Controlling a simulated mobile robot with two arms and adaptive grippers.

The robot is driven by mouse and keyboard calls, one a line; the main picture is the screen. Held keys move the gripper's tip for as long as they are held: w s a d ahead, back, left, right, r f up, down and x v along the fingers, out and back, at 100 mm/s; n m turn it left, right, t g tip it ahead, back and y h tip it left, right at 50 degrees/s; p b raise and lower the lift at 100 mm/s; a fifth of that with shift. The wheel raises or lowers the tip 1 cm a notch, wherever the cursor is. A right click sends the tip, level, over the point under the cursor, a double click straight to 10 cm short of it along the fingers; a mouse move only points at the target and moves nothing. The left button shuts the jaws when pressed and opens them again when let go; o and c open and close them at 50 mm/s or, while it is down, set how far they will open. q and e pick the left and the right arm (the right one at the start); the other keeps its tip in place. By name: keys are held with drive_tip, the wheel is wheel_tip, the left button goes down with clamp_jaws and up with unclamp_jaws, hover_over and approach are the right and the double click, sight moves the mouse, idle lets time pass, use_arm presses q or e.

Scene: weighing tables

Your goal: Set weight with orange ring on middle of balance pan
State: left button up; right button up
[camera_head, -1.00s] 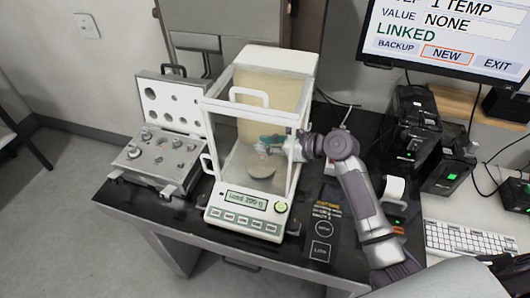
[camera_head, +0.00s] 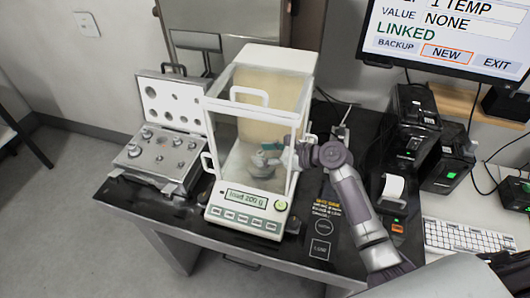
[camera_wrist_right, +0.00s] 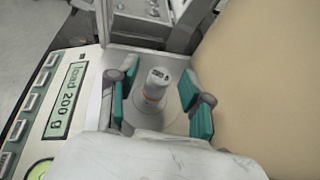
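The balance (camera_head: 247,208) stands on the dark table, with a glass chamber and a display reading "load 200 g". Its round pan (camera_head: 258,172) is partly hidden by my right gripper (camera_head: 268,153), which reaches in from the right side. In the right wrist view, a grey metal weight (camera_wrist_right: 155,86) with a knob top stands upright between the teal finger pads of my right gripper (camera_wrist_right: 158,100). Gaps show on both sides, so the gripper is open around it. The weight appears to rest on the pan. My left gripper is not in view.
An open weight case (camera_head: 163,150) with several weights stands left of the balance. Black boxes (camera_head: 412,125), a keyboard (camera_head: 460,237) and a monitor (camera_head: 445,38) are on the right.

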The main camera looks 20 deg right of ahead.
drive_tip(key=shift+r, duration=0.1)
drive_tip(key=b+v, duration=0.1)
drive_tip(key=v, duration=1.1)
